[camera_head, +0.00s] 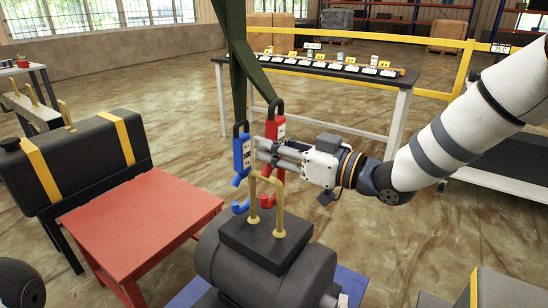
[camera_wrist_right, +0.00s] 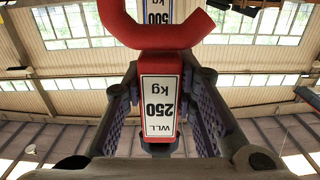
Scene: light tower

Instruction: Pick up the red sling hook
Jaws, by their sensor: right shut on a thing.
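The red sling hook (camera_head: 275,127) hangs upright at the end of a dark green sling, just behind and right of the blue sling hook (camera_head: 241,150). My right gripper (camera_head: 262,150) reaches in from the right and is shut on the red hook's body, hiding its middle. In the right wrist view the red hook's body (camera_wrist_right: 158,110), with a 250 kg label, lies between the two fingers. Its curved red end (camera_wrist_right: 125,25) is at the top. In the head view its lower end (camera_head: 267,201) is close to a yellow lifting handle (camera_head: 281,200); contact is unclear.
The yellow handle stands on a dark grey motor-like block (camera_head: 265,262) below the hooks. A red table (camera_head: 140,230) and a black tank with yellow straps (camera_head: 85,160) stand at left. A long table (camera_head: 400,110) with small labelled items is behind. A yellow rail (camera_head: 360,36) runs beyond it.

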